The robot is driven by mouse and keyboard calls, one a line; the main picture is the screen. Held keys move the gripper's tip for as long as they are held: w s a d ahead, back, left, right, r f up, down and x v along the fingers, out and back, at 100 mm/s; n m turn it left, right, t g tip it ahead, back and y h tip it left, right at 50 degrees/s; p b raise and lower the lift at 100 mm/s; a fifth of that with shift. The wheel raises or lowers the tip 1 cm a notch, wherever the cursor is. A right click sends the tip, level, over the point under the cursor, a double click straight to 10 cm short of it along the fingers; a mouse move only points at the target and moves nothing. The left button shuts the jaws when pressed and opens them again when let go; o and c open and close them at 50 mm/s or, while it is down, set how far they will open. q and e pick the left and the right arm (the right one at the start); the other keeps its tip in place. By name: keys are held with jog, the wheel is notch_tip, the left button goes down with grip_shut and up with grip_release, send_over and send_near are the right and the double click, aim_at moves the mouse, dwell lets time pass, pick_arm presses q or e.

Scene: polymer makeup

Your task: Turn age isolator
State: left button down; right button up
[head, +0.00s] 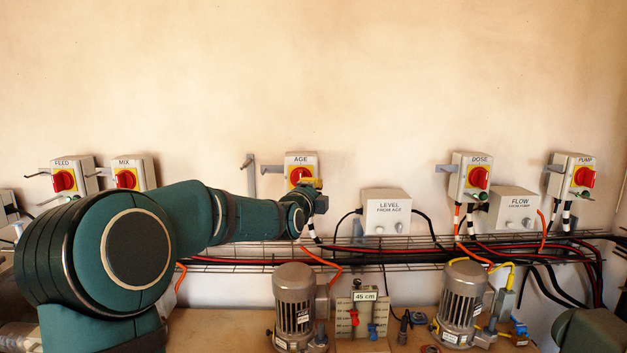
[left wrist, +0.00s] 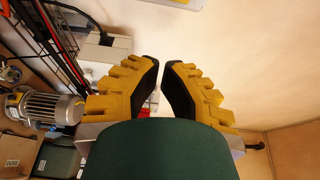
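The AGE isolator (head: 301,160) is a pale box on the wall with a yellow plate and a red knob (head: 300,174). My left gripper (head: 317,184) is in front of its lower right part and hides part of the plate. In the left wrist view, the two yellow-backed fingers with dark pads (left wrist: 161,65) stand a narrow gap apart, with nothing held between them. A pale panel with a yellow edge, likely this isolator (left wrist: 170,3), shows at the top edge there, beyond the fingertips. Contact with the knob cannot be seen. My right gripper is out of view.
The LEVEL box (head: 386,212) is right of and below the isolator. A wire cable tray (head: 400,252) with cables runs beneath. MIX (head: 126,178) and DOSE (head: 471,177) isolators flank it. Motors (head: 295,300) (head: 462,300) stand on the bench. The wall above is clear.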

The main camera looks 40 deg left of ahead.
pick_arm(q)
jog(key=w+a+p, duration=0.1)
jog(key=w+a, duration=0.3)
jog(key=w+a+p, duration=0.1)
jog(key=w+a, duration=0.1)
jog(key=shift+w+a+r+p, duration=0.25)
jog(key=shift+w+p, duration=0.05)
jog(key=shift+w, duration=0.1)
jog(key=shift+a, duration=0.15)
jog(key=shift+s, duration=0.1)
dwell(0.4)
